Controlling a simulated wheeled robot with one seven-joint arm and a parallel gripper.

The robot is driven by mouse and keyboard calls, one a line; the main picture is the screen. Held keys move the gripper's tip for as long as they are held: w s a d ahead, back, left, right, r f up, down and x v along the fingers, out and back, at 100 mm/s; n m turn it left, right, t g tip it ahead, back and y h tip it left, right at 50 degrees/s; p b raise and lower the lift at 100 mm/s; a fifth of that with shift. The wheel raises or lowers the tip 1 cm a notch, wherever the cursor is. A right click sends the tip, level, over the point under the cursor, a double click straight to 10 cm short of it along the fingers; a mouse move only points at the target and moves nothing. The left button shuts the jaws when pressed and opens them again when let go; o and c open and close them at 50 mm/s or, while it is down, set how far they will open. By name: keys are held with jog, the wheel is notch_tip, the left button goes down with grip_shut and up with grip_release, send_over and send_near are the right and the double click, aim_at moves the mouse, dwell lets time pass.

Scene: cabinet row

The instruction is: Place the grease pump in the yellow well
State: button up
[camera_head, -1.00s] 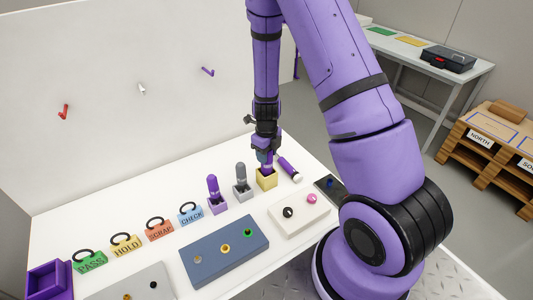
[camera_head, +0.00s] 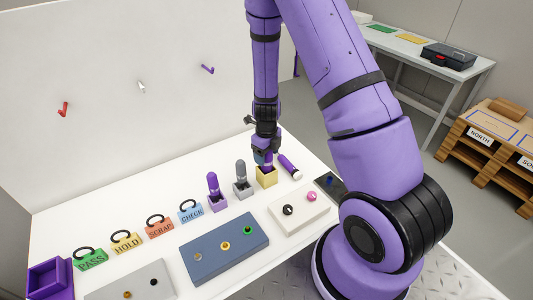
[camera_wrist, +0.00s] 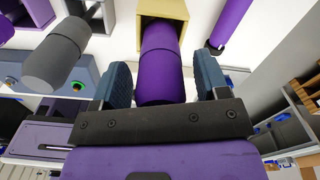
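A purple rounded tool, which looks like the grease pump (camera_wrist: 160,72), stands in the yellow well (camera_wrist: 172,10), a small open-topped block. The yellow well (camera_head: 266,180) also shows in the head view, under my arm's end. My gripper (camera_wrist: 162,82) is at this tool, with one blue finger on each side. A narrow gap shows between each finger and the tool, so the gripper is open around it. The tool's lower end is hidden inside the well. In the head view my gripper (camera_head: 264,158) largely covers the tool.
A purple tool (camera_head: 213,184) stands in a purple well, and a grey tool (camera_head: 241,170) stands in a grey well to the left. A purple-and-white tool (camera_head: 288,166) lies just right of the yellow well. A white block (camera_head: 299,215) and blue-grey board (camera_head: 225,249) lie in front.

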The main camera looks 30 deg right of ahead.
jog(key=shift+r, duration=0.1)
jog(key=s+a+r+n, duration=0.1)
jog(key=r+n, duration=0.1)
jog(key=r, duration=0.6)
jog(key=s+a+r+n+t+y, duration=0.1)
jog(key=r+n, duration=0.2)
jog(key=r, duration=0.4)
jog(key=s+a+r+n, duration=0.1)
jog(key=r+n, duration=0.1)
jog(key=r, duration=0.6)
jog(key=s+a+r+n+t, duration=0.2)
jog(key=s+r+n, duration=0.7)
jog(key=s+n, duration=0.2)
jog(key=s+a+r+n+t+h, duration=0.1)
jog(key=s+r+n+t, duration=0.1)
jog(key=s+r+n, duration=0.7)
jog(key=s+n, duration=0.1)
jog(key=n, duration=0.4)
jog(key=shift+s+a+r, duration=0.4)
